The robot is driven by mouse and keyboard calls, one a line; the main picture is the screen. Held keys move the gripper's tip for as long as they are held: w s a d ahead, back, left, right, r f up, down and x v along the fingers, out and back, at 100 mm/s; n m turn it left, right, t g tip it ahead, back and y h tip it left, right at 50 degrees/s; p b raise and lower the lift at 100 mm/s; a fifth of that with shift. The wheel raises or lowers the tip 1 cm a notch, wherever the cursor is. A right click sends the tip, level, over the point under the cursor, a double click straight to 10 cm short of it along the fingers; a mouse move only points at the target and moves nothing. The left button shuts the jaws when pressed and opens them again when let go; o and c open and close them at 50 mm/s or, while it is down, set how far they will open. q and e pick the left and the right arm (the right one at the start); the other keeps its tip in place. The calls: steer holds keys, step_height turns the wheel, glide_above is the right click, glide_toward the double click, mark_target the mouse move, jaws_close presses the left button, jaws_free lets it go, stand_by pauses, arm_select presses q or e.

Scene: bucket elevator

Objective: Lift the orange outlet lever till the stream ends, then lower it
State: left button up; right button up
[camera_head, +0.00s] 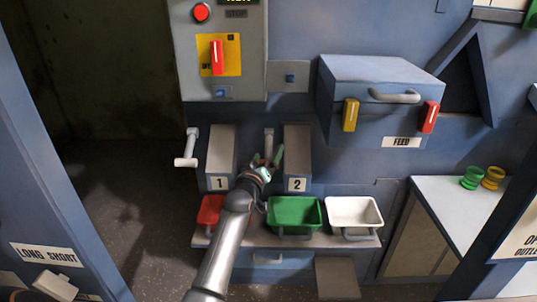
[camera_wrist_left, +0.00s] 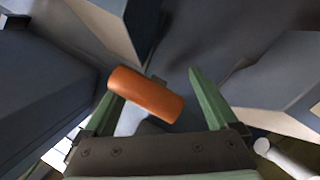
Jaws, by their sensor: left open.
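The orange outlet lever's handle (camera_wrist_left: 145,95) shows in the left wrist view, lying tilted across the left finger and reaching into the gap. It covers part of that finger; I cannot tell whether they touch. In the head view the handle is hidden by my gripper; a grey stem (camera_head: 268,138) stands just above it, between outlet blocks 1 (camera_head: 221,155) and 2 (camera_head: 297,155). My left gripper (camera_head: 268,159) is open there, with its green fingers (camera_wrist_left: 160,100) spread in the wrist view. The stream is not visible. My right gripper is not in view.
Below stand a red bin (camera_head: 210,210), a green bin (camera_head: 293,211) and a white bin (camera_head: 354,212) on a shelf. A grey-white lever (camera_head: 187,150) sticks out left of block 1. The feed box (camera_head: 378,98) juts out at upper right. Dark open floor lies left.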

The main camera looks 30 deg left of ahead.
arm_select(q)
steer(key=shift+x, duration=0.9)
steer(key=shift+c, duration=0.4)
jaws_close()
